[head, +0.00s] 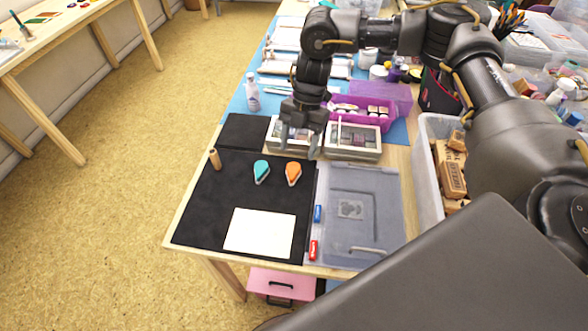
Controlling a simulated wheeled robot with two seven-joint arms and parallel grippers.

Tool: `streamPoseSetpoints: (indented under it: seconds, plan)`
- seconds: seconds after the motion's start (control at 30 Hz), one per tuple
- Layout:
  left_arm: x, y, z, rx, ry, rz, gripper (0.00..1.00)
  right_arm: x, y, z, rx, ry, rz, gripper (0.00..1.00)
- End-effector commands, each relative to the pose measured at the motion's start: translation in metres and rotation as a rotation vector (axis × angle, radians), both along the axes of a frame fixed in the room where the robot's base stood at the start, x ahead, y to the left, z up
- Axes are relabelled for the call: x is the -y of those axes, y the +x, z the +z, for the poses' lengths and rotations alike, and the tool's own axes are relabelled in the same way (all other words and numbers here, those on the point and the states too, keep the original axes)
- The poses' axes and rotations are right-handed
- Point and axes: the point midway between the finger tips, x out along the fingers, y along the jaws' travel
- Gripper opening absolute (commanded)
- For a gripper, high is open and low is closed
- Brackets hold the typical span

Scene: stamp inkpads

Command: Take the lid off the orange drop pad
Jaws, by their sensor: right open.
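The orange drop pad (293,173) lies on the black mat (205,217), with its rounded end away from me and its narrow end toward me. A teal drop pad (261,171) of the same shape lies just to its left. Whether a lid is on either pad is too small to tell. My right gripper (299,147) points down above the far edge of the mat, just beyond the orange pad. Its fingers are apart with nothing seen between them. My left gripper is not in view.
A white card (260,232) lies on the mat, and a wooden stamp (215,159) stands left. Cases of inkpads (352,139) sit at the mat's far side. A clear box lid (363,215) lies right, beside a bin of wooden stamps (424,170).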

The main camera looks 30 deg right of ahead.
Motion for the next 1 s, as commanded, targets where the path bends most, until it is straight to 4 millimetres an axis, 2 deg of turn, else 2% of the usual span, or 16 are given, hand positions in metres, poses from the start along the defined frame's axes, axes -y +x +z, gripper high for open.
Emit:
streamPoseSetpoints:
  seconds: [0.1,0.3,0.6,0.93,1.0]
  plan:
    - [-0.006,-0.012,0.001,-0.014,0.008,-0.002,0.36,-0.008,-0.008,-0.014,-0.005,-0.001,0.003,0.59]
    - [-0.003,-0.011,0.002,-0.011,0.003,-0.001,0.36,-0.015,-0.013,-0.037,-0.003,-0.001,0.000,0.59]
    - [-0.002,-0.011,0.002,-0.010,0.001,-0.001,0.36,-0.017,-0.014,-0.041,-0.002,0.000,-0.001,0.57]
    - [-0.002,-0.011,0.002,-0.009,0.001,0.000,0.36,-0.017,-0.014,-0.041,-0.002,-0.001,0.000,0.14]
    - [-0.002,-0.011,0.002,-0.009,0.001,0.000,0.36,-0.016,-0.014,-0.041,-0.002,-0.001,0.000,0.12]
